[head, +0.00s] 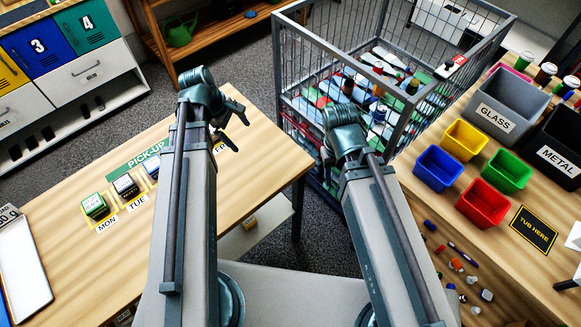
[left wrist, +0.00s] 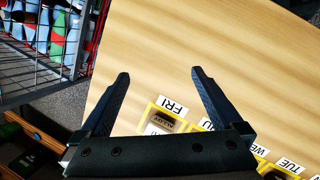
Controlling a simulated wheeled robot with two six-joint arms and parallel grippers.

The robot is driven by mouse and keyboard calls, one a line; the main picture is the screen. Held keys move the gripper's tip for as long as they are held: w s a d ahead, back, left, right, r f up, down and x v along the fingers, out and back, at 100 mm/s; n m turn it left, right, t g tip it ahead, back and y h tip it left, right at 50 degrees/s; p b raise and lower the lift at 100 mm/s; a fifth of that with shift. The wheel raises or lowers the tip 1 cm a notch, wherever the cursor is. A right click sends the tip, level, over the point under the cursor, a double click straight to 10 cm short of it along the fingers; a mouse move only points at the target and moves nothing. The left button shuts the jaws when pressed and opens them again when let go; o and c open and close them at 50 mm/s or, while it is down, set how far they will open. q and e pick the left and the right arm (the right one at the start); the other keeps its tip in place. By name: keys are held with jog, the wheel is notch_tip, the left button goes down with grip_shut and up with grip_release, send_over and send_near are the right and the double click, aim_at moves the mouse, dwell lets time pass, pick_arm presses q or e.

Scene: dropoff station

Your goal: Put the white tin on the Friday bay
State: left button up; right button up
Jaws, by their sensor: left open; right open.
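In the left wrist view, my left gripper (left wrist: 158,77) is open with bare wood between its fingertips. The Friday bay (left wrist: 152,112), a yellow-outlined square with a FRI label, lies just below that gap. A small object with a brownish printed top and a whitish side (left wrist: 167,119) is in the bay, partly hidden by the gripper body; I cannot tell if it is the white tin. In the head view, my left gripper (head: 238,122) is over the far right end of the pick-up row. My right gripper (head: 322,153) is by the wire cage, largely hidden by its own wrist, and open.
A green-topped tin (head: 95,206), a dark-topped tin (head: 126,186) and a blue tin (head: 152,168) stand in the Monday, Tuesday and following bays. The wire cage (head: 290,50) of mixed items stands beyond the table (head: 100,270). Coloured tubs (head: 438,168) stand at right.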

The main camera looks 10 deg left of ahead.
pick_arm(q)
jog(key=s+d+m+y, duration=0.2)
jog(key=s+d+m, duration=0.3)
jog(key=d+m, duration=0.4)
jog(key=s+d+m+g+y, duration=0.1)
jog(key=s+d+m+y, duration=0.1)
jog(key=s+d+m, duration=0.3)
jog(key=d+f+m, duration=0.1)
jog(key=d+m, duration=0.2)
jog(key=m, duration=0.2)
jog(key=shift+s+d+g+y, duration=0.15)
jog(key=shift+d+g+y, duration=0.15)
jog(key=shift+d, duration=0.05)
